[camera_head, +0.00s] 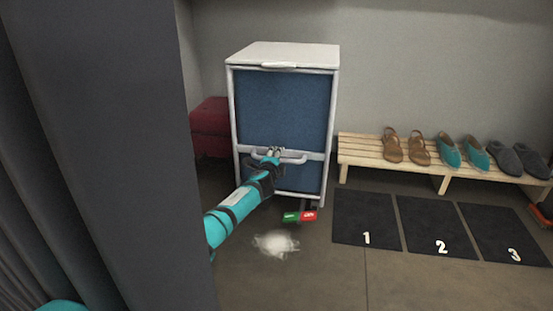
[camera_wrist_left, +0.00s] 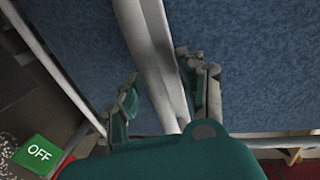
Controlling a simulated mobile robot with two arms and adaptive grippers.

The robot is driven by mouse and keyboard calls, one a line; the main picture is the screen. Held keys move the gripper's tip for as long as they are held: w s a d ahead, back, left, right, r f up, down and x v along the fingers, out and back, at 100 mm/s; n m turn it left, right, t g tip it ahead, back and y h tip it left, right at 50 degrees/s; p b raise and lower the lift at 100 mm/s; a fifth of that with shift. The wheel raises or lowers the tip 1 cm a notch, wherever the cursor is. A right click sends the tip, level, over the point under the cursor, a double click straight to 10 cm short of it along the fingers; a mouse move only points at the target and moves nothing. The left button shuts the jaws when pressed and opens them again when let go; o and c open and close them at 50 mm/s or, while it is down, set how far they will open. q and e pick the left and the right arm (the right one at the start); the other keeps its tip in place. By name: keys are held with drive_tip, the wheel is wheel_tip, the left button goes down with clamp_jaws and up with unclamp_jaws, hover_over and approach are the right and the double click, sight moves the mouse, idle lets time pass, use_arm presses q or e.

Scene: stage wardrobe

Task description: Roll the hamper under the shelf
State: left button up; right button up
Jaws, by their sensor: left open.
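The hamper (camera_head: 285,108) is a tall blue fabric bin with a white frame and a closed white lid, standing upright on the floor. A pale bar handle (camera_head: 293,158) crosses its front. My left gripper (camera_head: 271,152) is at this handle. In the left wrist view the open fingers (camera_wrist_left: 163,85) stand on either side of the pale bar (camera_wrist_left: 155,60), with visible gaps. A green and red pedal (camera_head: 299,216) sits at the hamper's foot; its green part reads OFF in the left wrist view (camera_wrist_left: 39,154). No shelf is clearly identifiable. My right gripper is not in view.
A low slatted wooden bench (camera_head: 440,166) with several shoes stands right of the hamper. Black mats numbered 1 to 3 (camera_head: 366,219) lie before it. A red box (camera_head: 210,128) is behind left. A white patch (camera_head: 276,244) lies on the floor. A dark curtain (camera_head: 110,130) blocks the left.

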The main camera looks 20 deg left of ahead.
use_arm(q)
drive_tip(key=shift+s, duration=0.15)
drive_tip(key=shift+s+r, duration=0.1)
drive_tip(key=shift+s, duration=0.4)
drive_tip(key=v, duration=1)
drive_tip(key=shift+s+d, duration=0.2)
drive_tip(key=shift+s, duration=0.15)
